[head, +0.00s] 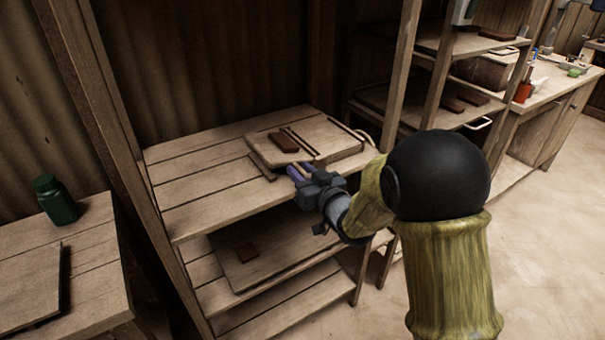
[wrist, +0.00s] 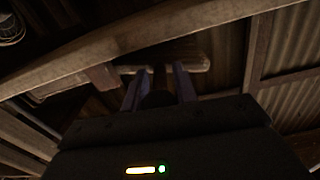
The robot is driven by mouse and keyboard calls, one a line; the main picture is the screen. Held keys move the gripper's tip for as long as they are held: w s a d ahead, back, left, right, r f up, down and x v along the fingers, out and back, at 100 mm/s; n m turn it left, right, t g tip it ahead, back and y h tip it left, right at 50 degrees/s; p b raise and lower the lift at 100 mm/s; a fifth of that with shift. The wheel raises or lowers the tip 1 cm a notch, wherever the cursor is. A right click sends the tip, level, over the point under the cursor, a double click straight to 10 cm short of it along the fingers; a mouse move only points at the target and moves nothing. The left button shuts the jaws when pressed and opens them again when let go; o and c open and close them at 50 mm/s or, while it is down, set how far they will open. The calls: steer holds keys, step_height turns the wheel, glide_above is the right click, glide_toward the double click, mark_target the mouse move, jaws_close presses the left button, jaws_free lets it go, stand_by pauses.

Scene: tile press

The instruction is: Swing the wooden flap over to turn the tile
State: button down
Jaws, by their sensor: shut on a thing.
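The tile press (head: 335,142) is a pale wooden board on the top shelf, with thin dark rails across it. The wooden flap (head: 290,157) is its near left part, and its edge seems slightly raised towards me. A dark brown tile (head: 284,143) lies on the flap. My gripper (head: 296,171) has its purple fingers at the flap's near edge. In the wrist view my gripper (wrist: 160,85) is shut around a dark, narrow part that looks like the flap's handle, below the pale wooden edge (wrist: 190,63). The fingers hide the exact contact.
The slatted top shelf (head: 190,185) is bare to the left. A green bottle (head: 55,200) stands on the left table. Shelf posts (head: 400,75) rise on the right.

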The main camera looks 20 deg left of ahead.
steer(key=shift+w+d+r+m+p, duration=0.15)
steer(key=shift+r+m+p, duration=0.35)
steer(key=shift+m, duration=0.35)
steer(key=shift+w+d+r+m+p, duration=0.1)
steer(key=shift+r+m+p, duration=0.25)
steer(key=shift+r+m, duration=0.4)
steer(key=shift+w+d+r+m+p, duration=0.2)
steer(key=shift+r+m+p, duration=0.25)
steer(key=shift+m, duration=0.35)
steer(key=shift+w+d+r+m+p, duration=0.1)
steer(key=shift+w+r+m+p, duration=0.15)
steer(key=shift+m+p, duration=0.4)
steer(key=shift+w+d+r+m+p, duration=0.25)
steer(key=shift+m+p, duration=0.25)
steer(key=shift+m, duration=0.3)
steer(key=shift+w+d+r+m+p, duration=0.15)
steer(key=shift+r+m+p, duration=0.3)
steer(key=shift+m, duration=0.3)
steer(key=w+d+m+p, duration=0.4)
steer(key=m+p, duration=0.4)
steer(key=m, duration=0.3)
steer(key=shift+w+d+r+p, duration=0.25)
steer(key=shift+w+p, duration=0.15)
steer(key=shift+w, duration=0.15)
steer(key=shift+f, duration=0.1)
steer(key=c, duration=1.1)
jaws_free()
steer(key=shift+w, duration=0.1)
